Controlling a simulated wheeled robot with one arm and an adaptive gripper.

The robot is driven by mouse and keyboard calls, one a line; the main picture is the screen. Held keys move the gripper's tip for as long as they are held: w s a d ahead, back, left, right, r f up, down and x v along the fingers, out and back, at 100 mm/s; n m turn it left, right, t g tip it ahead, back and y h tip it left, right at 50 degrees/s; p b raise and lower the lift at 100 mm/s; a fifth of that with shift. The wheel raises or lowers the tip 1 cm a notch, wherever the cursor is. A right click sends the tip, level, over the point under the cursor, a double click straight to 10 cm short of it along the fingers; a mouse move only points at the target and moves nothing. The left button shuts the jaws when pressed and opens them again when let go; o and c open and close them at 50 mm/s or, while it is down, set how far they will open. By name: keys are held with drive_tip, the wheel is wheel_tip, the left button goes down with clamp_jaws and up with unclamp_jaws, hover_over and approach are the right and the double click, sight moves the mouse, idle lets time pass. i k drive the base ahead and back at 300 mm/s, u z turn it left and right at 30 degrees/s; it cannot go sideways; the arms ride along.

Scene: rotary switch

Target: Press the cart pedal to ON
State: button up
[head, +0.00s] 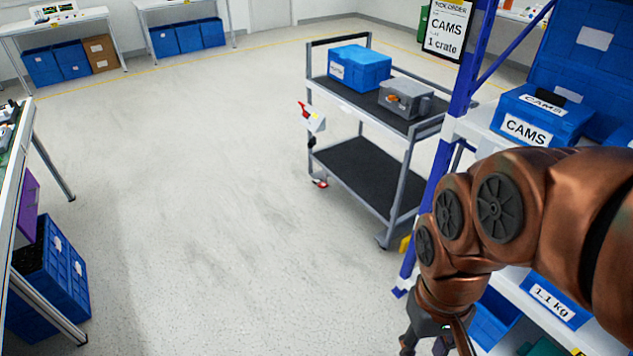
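The cart (371,118) stands right of centre in the head view, with grey posts and two dark shelves. A small red and white part (320,184), probably the pedal, sits low at the cart's near left corner by the floor. Its position, ON or OFF, is too small to tell. My gripper (430,345) hangs at the bottom edge, right of centre, nearer to me than the cart and well apart from it. Its fingertips are cut off by the frame, so open or shut does not show.
A blue crate (360,68) and a grey box (405,98) sit on the cart's top shelf. A blue-posted rack (456,100) with CAMS bins (535,113) stands right. Floor (210,200) left of the cart is clear.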

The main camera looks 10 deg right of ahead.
sight(318, 183)
drive_tip(key=u, duration=0.5)
drive_tip(key=k, duration=0.6)
drive_tip(key=z, duration=0.4)
drive_tip(key=i, duration=3.25)
drive_tip(key=u, duration=1)
drive_tip(key=i, duration=0.45)
drive_tip(key=u, duration=0.35)
